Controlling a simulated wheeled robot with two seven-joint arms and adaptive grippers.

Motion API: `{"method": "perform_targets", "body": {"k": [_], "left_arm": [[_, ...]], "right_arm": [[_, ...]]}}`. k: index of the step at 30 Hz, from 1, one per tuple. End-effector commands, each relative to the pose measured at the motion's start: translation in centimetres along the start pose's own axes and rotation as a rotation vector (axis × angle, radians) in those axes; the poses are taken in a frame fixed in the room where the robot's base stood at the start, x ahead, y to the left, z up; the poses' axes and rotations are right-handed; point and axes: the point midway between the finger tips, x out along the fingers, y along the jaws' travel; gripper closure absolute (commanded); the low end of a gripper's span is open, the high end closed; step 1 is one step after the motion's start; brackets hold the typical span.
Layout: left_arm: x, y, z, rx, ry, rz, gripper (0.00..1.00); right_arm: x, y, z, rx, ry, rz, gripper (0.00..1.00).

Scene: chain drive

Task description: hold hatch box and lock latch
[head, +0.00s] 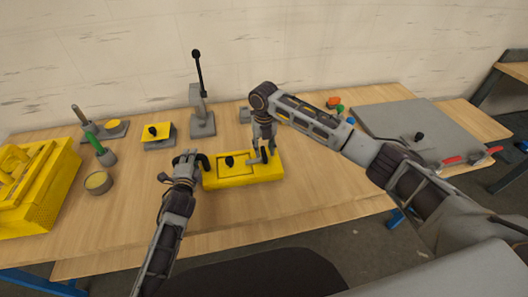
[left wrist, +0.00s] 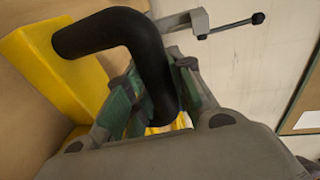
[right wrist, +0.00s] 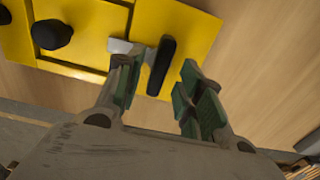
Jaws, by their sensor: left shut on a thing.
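The yellow hatch box (head: 270,173) sits near the front middle of the table. Its lid has a black knob (head: 229,161), also seen in the right wrist view (right wrist: 50,33). My left gripper (head: 189,160) is at the box's left end. It is shut on the bent black handle (left wrist: 115,28), which passes between its green-padded fingers. The latch, a black lever (right wrist: 162,66) on a silver plate (right wrist: 125,47), is at the right of the lid. My right gripper (right wrist: 158,88) is open above the box, with the lever just beyond and between its fingertips.
A big yellow case (head: 50,205) and a grey cup (head: 98,183) stand at the left. A yellow-topped block (head: 158,134) and an upright lever stand (head: 202,125) are behind. A grey panel (head: 400,125) lies at the right. The table front is mostly clear.

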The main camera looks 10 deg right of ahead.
Motion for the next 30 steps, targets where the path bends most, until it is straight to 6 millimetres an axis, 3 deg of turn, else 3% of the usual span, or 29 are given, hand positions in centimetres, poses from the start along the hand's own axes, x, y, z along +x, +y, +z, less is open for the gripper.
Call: {"method": "perform_targets", "body": {"k": [12,18,30], "left_arm": [[0.0,0.2,0.0,0.0,-0.001,0.004,1.0],[0.0,0.2,0.0,0.0,-0.001,0.004,1.0],[0.0,0.2,0.0,0.0,-0.001,0.004,1.0]], "right_arm": [[-6.3,0.0,0.1,-0.001,-0.003,0.001,0.62],[-8.4,0.0,0.0,-0.001,-0.001,0.001,0.62],[-9.3,0.0,0.0,0.0,0.0,0.0,0.62]]}}
